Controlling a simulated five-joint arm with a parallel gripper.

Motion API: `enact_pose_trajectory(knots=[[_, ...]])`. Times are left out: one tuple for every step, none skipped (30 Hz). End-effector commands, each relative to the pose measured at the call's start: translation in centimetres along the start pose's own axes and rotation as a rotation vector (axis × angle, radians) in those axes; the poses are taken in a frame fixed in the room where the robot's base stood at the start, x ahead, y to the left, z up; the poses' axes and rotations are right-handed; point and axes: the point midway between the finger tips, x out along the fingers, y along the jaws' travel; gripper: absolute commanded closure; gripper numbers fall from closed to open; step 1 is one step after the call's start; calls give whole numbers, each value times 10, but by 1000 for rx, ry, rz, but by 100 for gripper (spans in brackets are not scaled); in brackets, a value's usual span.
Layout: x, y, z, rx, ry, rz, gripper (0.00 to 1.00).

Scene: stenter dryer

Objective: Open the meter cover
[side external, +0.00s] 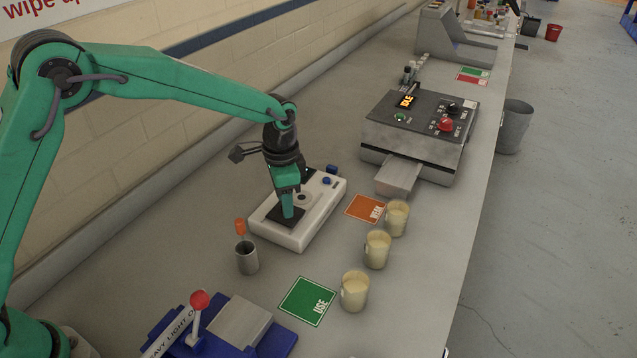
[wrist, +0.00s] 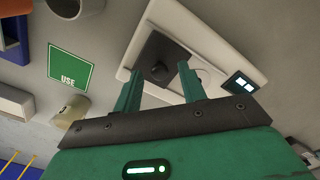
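The meter (side external: 318,212) is a white slab on the bench, with a small display and blue button at its far end. Its dark square cover (side external: 271,222) lies on the near end, and a round pale feature shows beside it. My gripper (side external: 288,214) points down over the cover. I cannot tell whether the fingers touch the cover.
Several cream-filled glasses (side external: 377,250) stand to the right. A green USE card (side external: 308,300) and an orange card (side external: 366,208) lie flat. A grey control box (side external: 415,140) stands behind; a red-knobbed lever (side external: 199,301) is in front.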

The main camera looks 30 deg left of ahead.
Motion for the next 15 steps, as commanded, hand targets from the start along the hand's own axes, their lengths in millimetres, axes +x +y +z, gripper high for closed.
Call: enact_pose_trajectory(knots=[[0,0,0,0,-1,0,59],[0,0,0,0,-1,0,59],[0,0,0,-1,-1,0,59],[0,0,0,-1,-1,0,59],[0,0,0,-1,-1,0,59],[-1,0,0,-1,0,0,59],[-2,0,0,-1,0,0,59],[-4,0,0,-1,0,0,59],[-6,0,0,-1,1,0,59],[-8,0,0,-1,1,0,59],[-11,0,0,-1,1,0,59],[-14,0,0,-1,1,-1,59],[-17,0,0,-1,2,-1,59],[-21,0,0,-1,2,-1,59],[-26,0,0,-1,2,-1,59]])
